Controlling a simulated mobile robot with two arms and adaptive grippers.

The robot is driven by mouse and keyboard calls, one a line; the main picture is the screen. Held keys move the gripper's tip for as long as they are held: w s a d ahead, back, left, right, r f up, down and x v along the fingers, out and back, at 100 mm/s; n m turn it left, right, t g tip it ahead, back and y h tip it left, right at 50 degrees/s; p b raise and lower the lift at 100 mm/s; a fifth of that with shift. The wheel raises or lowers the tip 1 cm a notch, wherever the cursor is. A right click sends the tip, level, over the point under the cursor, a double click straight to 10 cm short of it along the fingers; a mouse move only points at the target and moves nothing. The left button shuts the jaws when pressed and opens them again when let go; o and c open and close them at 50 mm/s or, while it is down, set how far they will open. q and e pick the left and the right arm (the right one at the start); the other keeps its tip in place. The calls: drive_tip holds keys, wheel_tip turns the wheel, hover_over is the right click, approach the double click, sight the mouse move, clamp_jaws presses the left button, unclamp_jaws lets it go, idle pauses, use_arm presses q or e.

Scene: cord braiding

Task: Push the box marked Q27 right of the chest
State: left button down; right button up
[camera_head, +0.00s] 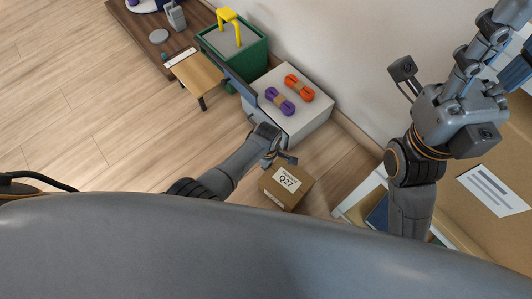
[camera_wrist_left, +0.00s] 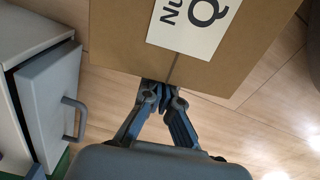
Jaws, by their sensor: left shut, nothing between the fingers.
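The brown cardboard box marked Q27 (camera_head: 287,186) sits on the wooden floor, in front of the grey-white chest (camera_head: 309,117). In the left wrist view the box (camera_wrist_left: 235,70) fills the top, its white label cut off by the frame. My left gripper (camera_head: 286,159) is shut and empty, with its fingertips at the box's side. In the left wrist view its closed fingertips (camera_wrist_left: 163,91) meet the box's lower edge; I cannot tell whether they press on it. My right gripper (camera_head: 500,35) is raised at the right, away from the box; its finger opening is unclear.
Purple (camera_head: 281,100) and orange (camera_head: 299,87) cord bundles lie on the chest. Its drawer (camera_wrist_left: 50,105) stands partly open. A green bin (camera_head: 253,58) and small wooden table (camera_head: 197,74) stand beyond. An open carton (camera_head: 475,215) is at the right. The left floor is clear.

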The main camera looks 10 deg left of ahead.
use_arm(q)
wheel_tip(320, 180, up, 9)
drive_tip(key=shift+f, duration=0.15)
idle(0.4)
